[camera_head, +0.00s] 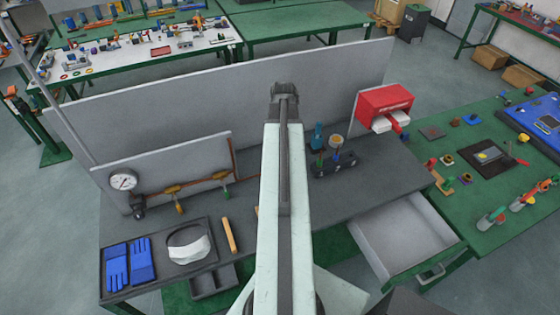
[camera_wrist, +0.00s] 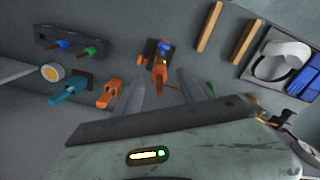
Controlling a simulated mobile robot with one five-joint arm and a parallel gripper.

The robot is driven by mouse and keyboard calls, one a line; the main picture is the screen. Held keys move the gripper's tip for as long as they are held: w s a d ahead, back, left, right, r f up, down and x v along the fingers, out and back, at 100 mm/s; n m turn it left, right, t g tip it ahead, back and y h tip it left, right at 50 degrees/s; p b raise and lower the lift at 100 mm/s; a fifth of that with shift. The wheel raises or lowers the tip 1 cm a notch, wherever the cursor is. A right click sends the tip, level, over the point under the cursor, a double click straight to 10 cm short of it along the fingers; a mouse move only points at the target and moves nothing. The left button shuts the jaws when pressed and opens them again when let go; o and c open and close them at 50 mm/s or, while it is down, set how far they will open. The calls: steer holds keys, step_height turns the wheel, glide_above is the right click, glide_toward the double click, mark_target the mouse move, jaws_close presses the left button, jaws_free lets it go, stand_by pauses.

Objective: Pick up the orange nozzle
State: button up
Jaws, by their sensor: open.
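In the wrist view, two orange items lie on the grey bench. One orange piece (camera_wrist: 159,72) with a blue part at its far end rests over a dark base, ahead of and between my fingertips. Another orange piece (camera_wrist: 110,92) lies just left of my left finger, beside a blue piece (camera_wrist: 68,92) of similar shape. I cannot tell for sure which one is the orange nozzle. My gripper (camera_wrist: 160,77) is open, with nothing held between its fingers. In the head view my arm hides the gripper and the bench under it.
A dark block (camera_head: 335,165) with several coloured pegs stands right of my arm. A red box (camera_head: 384,108) and open drawer (camera_head: 398,234) are farther right. A gauge (camera_head: 123,181) and tray with blue gloves (camera_head: 128,263) are left. A grey panel (camera_head: 200,105) backs the bench.

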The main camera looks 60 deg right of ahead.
steer(key=shift+s+f+b, duration=0.15)
steer(key=shift+f+b, duration=0.25)
steer(key=shift+f, duration=0.05)
step_height(320, 180, down, 4)
steer(key=b, duration=0.4)
steer(key=shift+d+f, duration=0.1)
steer(key=shift+f, duration=0.15)
steer(key=shift+r, duration=0.2)
jaws_close()
